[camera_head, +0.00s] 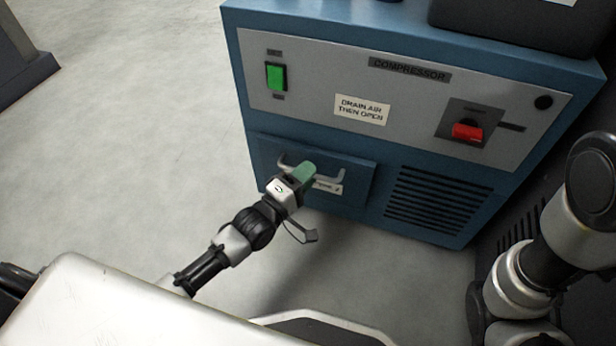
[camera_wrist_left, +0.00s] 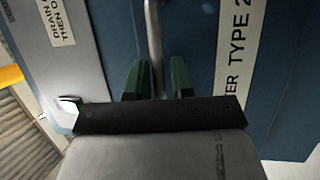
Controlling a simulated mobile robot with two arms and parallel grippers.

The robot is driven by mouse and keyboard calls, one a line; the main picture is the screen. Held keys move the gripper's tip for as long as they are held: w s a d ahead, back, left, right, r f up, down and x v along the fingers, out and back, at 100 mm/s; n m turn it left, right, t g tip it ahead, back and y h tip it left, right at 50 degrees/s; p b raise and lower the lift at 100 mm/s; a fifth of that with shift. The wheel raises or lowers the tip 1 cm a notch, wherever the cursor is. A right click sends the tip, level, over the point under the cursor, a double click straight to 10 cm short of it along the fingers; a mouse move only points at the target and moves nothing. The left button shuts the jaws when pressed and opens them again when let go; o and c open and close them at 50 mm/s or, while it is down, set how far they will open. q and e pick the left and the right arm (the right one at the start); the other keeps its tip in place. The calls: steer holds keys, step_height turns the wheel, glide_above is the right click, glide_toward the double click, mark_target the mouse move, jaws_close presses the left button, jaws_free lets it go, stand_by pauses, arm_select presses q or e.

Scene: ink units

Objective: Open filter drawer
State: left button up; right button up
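The blue filter drawer (camera_head: 268,152) is low on the left of the compressor front and looks shut or nearly so. Its grey bar handle (camera_head: 328,179) also shows in the left wrist view (camera_wrist_left: 154,40). My left gripper (camera_head: 304,172) is at the handle, covering its middle in the head view. In the left wrist view its green fingers (camera_wrist_left: 160,80) stand either side of the bar, with a small gap showing, so it looks open around it. A label ending in "TYPE 2" (camera_wrist_left: 237,50) is beside the handle. My right arm shows at the right, its gripper out of view.
The compressor panel (camera_head: 400,100) above the drawer has a green switch (camera_head: 276,76), a "DRAIN AIR THEN OPEN" label (camera_head: 362,109) and a red switch (camera_head: 467,131). A vent grille (camera_head: 435,200) is right of the drawer. The floor (camera_head: 130,130) to the left is clear.

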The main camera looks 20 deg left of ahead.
arm_select(q)
steer(key=shift+w+d+r, duration=0.1)
steer(key=shift+w+d, duration=0.05)
steer(key=shift+w, duration=0.15)
jaws_close()
steer(key=shift+s, duration=0.1)
